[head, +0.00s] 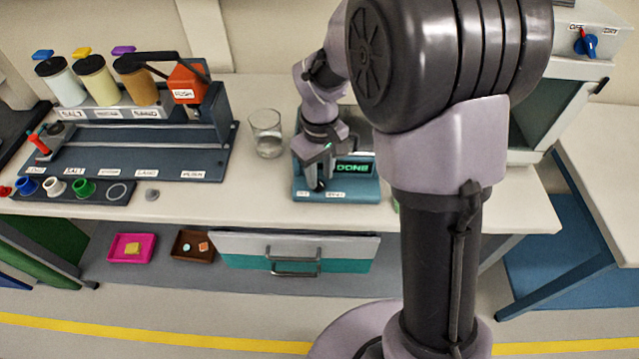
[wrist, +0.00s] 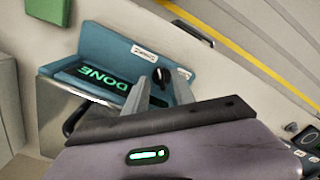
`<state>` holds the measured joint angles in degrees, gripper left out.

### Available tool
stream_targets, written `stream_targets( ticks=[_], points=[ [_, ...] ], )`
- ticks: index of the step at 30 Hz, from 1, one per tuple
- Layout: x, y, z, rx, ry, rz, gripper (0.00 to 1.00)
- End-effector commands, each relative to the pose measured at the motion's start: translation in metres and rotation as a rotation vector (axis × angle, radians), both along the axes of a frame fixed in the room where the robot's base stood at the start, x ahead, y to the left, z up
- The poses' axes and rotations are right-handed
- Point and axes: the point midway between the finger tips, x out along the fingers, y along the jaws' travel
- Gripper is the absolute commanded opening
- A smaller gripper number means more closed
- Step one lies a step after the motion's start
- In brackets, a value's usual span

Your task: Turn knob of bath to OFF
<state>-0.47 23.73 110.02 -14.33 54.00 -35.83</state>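A teal bench unit (head: 368,190) with a lit green "DONE" display (head: 354,169) stands at the middle of the bench; I take it for the bath. In the wrist view the unit (wrist: 122,38) has a black knob (wrist: 160,76) on its face. In the head view the knob (head: 319,186) is partly hidden by my gripper (head: 318,172). My gripper's fingers (wrist: 162,90) are apart, one on each side of the knob. I cannot tell whether they touch it. Small labels lie beside the knob, too small to read.
A glass beaker (head: 267,134) stands just left of the unit. A rack with labelled jars (head: 95,85) is farther left. A white cabinet (head: 560,75) with a blue knob (head: 586,44) is at the right. A drawer (head: 296,252) with handles lies below the bench top.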

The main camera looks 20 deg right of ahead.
Motion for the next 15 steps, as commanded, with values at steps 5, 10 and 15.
stream_targets(
  ticks=[5, 10, 15],
  points=[
    [-0.0001, 0.0001, -0.0169, 0.000, -0.001, -0.001, 0.31],
    [0.0000, 0.0001, -0.0168, 0.000, -0.001, -0.001, 0.31],
    [0.0000, 0.0001, -0.0166, 0.000, -0.001, -0.001, 0.13]
  ],
)
